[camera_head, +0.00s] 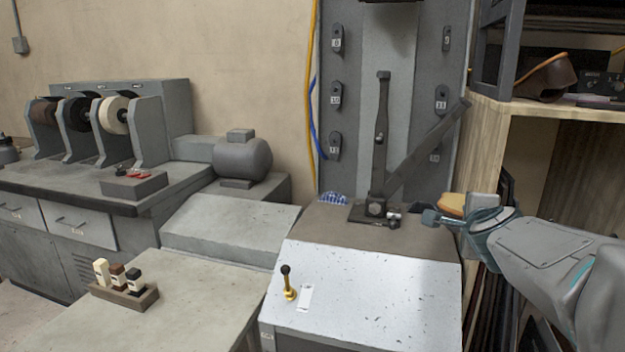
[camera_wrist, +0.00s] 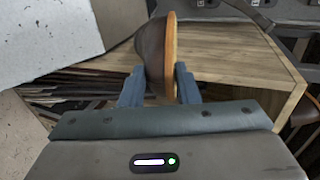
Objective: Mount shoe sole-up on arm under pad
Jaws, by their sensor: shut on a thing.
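My gripper (camera_head: 440,215) is at the right of the stitching machine, shut on a shoe. In the wrist view the gripper (camera_wrist: 160,82) has one finger on each side of the shoe (camera_wrist: 172,55). The shoe's tan sole faces right and its dark brown upper faces left. In the head view only a tan part of the shoe (camera_head: 453,203) shows behind the gripper. The machine's upright dark arm (camera_head: 381,150) stands left of the gripper, its top bare. A dark block (camera_head: 390,12), perhaps the pad, hangs above it, cut off by the picture's top edge.
A slanted dark bar (camera_head: 430,147) rises rightward beside the upright arm. A wooden shelf (camera_head: 530,110) stands close on the right, with a brown shoe-like thing (camera_head: 547,78) on it. A brass lever (camera_head: 288,283) stands on the machine's front.

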